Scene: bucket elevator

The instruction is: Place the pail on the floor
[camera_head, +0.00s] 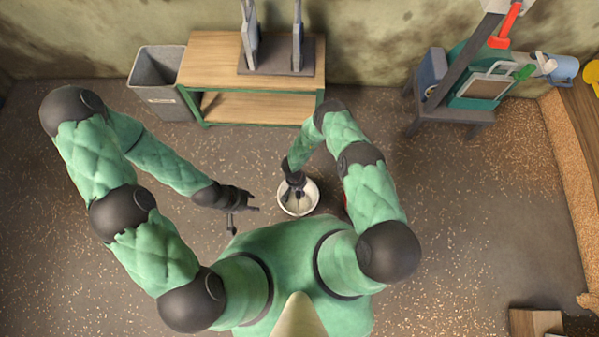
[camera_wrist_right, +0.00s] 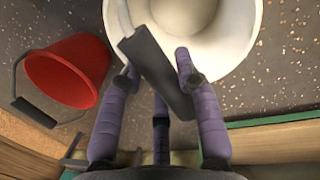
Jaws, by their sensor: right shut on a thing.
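A white pail (camera_head: 309,198) is in front of my body in the head view, below my right gripper (camera_head: 295,181). In the right wrist view, the white pail (camera_wrist_right: 232,22) fills the top, with its open mouth showing. My right gripper (camera_wrist_right: 157,75) is shut on the pail's grey handle grip (camera_wrist_right: 156,67). Whether the pail's bottom touches the floor (camera_head: 130,270) cannot be told. My left gripper (camera_head: 243,217) is to the left of the pail, apart from it, with its fingers spread and empty.
A red bucket (camera_wrist_right: 70,70) stands beside the pail; my right arm mostly hides it in the head view. A wooden bench with a green frame (camera_head: 255,107) and a grey bin (camera_head: 165,100) stand at the back. A stand (camera_head: 450,114) is at the right back.

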